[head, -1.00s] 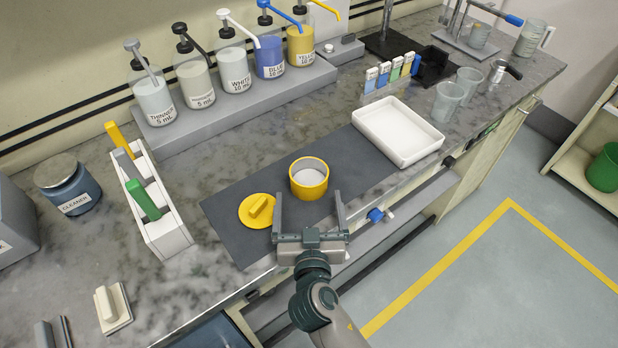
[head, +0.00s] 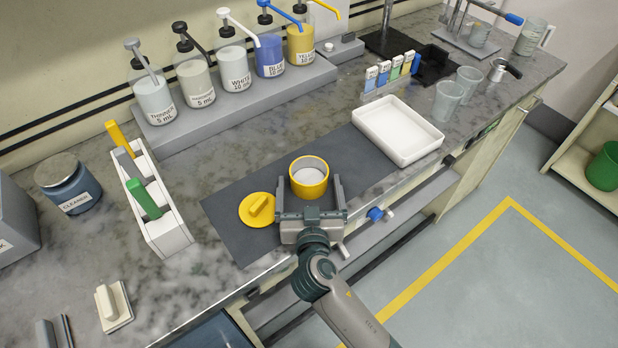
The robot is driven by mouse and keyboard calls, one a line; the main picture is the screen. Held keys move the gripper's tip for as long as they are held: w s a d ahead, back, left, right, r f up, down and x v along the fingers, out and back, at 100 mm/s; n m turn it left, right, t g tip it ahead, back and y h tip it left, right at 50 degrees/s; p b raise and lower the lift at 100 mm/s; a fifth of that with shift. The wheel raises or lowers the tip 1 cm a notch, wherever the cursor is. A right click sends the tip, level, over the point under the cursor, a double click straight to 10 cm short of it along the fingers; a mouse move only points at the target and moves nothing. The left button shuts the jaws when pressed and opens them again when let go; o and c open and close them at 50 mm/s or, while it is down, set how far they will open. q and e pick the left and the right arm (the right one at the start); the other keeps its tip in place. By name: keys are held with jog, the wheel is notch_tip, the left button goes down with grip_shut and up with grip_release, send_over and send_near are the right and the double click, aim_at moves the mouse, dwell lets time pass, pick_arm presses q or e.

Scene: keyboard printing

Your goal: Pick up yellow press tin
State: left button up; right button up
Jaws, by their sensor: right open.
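The yellow press tin (head: 310,188) stands upright and uncovered on the dark grey mat (head: 235,232), with a pale inside. Its yellow lid (head: 257,209) with a raised grip lies on the mat to its left. My right gripper (head: 309,190) is open, with one finger on the left and one on the right of the tin's near part. I cannot tell whether either finger touches the tin. My left gripper is not in view.
A white tray (head: 398,132) sits on the mat's right end. A white holder (head: 163,238) with coloured handles stands left of the mat. Pump bottles (head: 235,68) line the grey shelf behind. A blue valve (head: 376,214) is at the bench's front edge.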

aim_at(309, 178)
jog(key=shift+w+f, duration=0.25)
jog(key=shift+w, duration=1.05)
jog(key=c, duration=1.3)
